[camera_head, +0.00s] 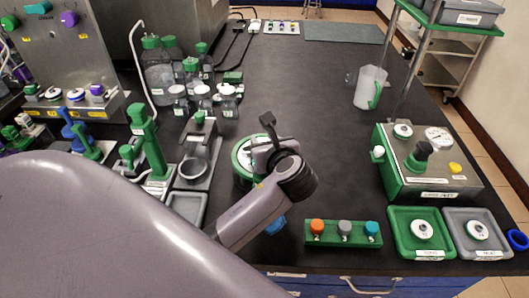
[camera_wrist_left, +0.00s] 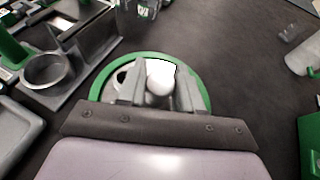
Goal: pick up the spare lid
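The spare lid (camera_head: 238,160) appears as a round white disc with a green rim, on the black bench near the middle of the head view. My left gripper (camera_head: 266,146) is over it and hides much of it. In the left wrist view the lid's green rim (camera_wrist_left: 205,88) shows around the fingers of the left gripper (camera_wrist_left: 160,86). The fingers are spread apart, one on each side of the lid's white knob (camera_wrist_left: 161,78). Whether they touch the knob is hard to tell. My right gripper is in neither view.
A grey holder with a round cup (camera_head: 194,169) stands just left of the lid, with several bottles (camera_head: 200,98) behind. A green block with three coloured knobs (camera_head: 343,233) is front right. A green and steel unit (camera_head: 428,165) stands farther right.

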